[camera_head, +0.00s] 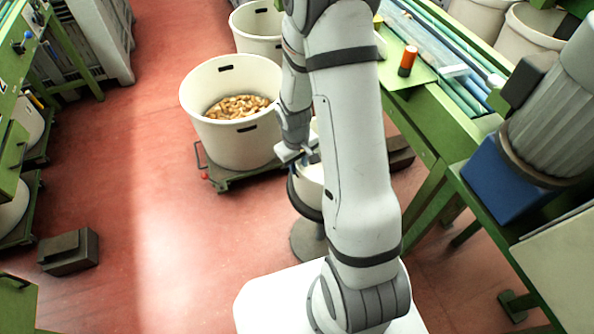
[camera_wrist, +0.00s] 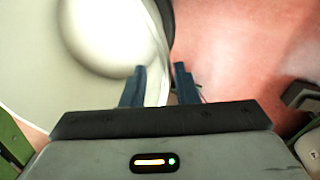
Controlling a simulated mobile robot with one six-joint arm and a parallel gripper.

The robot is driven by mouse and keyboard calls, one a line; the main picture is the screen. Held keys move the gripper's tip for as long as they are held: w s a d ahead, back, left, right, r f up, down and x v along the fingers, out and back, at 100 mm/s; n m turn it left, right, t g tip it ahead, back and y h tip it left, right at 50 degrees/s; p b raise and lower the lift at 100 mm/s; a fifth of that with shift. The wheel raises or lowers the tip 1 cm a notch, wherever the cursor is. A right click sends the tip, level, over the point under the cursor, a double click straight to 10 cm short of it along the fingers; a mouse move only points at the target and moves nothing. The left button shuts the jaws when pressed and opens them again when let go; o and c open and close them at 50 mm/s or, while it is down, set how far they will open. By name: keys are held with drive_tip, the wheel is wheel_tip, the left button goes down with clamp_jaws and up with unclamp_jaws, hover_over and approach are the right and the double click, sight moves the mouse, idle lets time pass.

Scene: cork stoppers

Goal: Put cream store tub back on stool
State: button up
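The cream store tub (camera_head: 309,186) is partly hidden behind my arm in the head view. It appears upright on the round dark-edged stool (camera_head: 307,246), whose grey foot shows below. My gripper (camera_head: 297,153) is at the tub's top edge. In the wrist view the tub (camera_wrist: 25,65) fills the left side, with its pale inside and floor in sight. Its rim runs between the two blue fingers of my gripper (camera_wrist: 160,84), one finger inside and one outside. I cannot tell whether the fingers press on the wall. A dark edge, probably the stool's, curves beside the tub.
A large cream bin (camera_head: 225,140) of corks stands on a green wheeled dolly (camera_head: 240,177) just left of the stool. A green workbench (camera_head: 425,125) is close on the right. A dark block (camera_head: 69,252) lies on the red floor, which is clear at left centre.

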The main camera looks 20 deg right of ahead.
drive_tip(key=s+r+m+t, duration=0.1)
drive_tip(key=s+r, duration=0.2)
drive_tip(key=r, duration=0.6)
drive_tip(key=s+r, duration=0.2)
drive_tip(key=r, duration=0.7)
drive_tip(key=s+a+r+m+t, duration=0.1)
drive_tip(key=s+a+r+m, duration=0.1)
drive_tip(key=s+r, duration=0.6)
drive_tip(key=s+a, duration=0.1)
drive_tip(key=s, duration=0.1)
drive_tip(key=shift+s+r+y, duration=0.4)
drive_tip(key=shift+d, duration=0.15)
